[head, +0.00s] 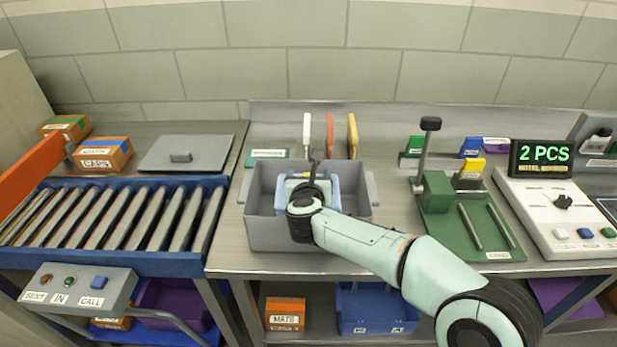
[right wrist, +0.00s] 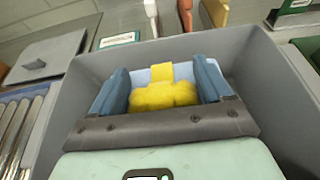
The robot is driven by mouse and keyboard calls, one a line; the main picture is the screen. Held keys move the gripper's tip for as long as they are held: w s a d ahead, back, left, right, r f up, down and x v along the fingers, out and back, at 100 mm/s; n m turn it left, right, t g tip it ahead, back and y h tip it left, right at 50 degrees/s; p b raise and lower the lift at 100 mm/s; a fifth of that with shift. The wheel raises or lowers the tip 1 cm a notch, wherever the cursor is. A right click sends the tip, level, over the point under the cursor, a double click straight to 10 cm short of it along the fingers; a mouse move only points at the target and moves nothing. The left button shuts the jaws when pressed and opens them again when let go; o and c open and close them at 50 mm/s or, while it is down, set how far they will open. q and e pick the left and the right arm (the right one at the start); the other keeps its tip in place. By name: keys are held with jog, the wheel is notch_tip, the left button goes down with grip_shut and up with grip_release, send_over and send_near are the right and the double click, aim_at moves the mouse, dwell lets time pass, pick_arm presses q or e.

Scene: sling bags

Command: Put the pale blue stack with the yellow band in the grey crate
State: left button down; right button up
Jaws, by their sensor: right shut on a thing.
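The grey crate (head: 285,238) stands on the metal bench in the middle of the head view, and its walls surround my gripper in the right wrist view (right wrist: 262,75). My right gripper (head: 309,185) reaches down inside the crate. In the right wrist view its two blue fingers (right wrist: 163,84) are shut on the pale blue stack (right wrist: 184,71). The yellow band (right wrist: 163,97) shows between the fingers. The stack is within the crate walls; I cannot tell whether it touches the floor. My arm hides part of the crate. My left gripper is out of view.
A roller conveyor (head: 125,215) with an orange bar (head: 32,178) lies left. A grey lidded plate (head: 185,153) is behind it. White, red and yellow upright pieces (head: 330,135) stand behind the crate. A green fixture (head: 470,225) and a counting scale (head: 560,215) stand right.

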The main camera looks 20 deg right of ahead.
jog(key=shift+f+b, duration=0.35)
jog(key=shift+b, duration=0.1)
jog(key=shift+f, duration=0.15)
jog(key=o, duration=1.5)
jog(key=shift+r+p, duration=0.8)
jog(key=v, duration=0.4)
jog(key=b+v, duration=0.1)
jog(key=v, duration=0.7)
jog(key=shift+s+f, duration=0.1)
jog(key=shift+f, duration=0.2)
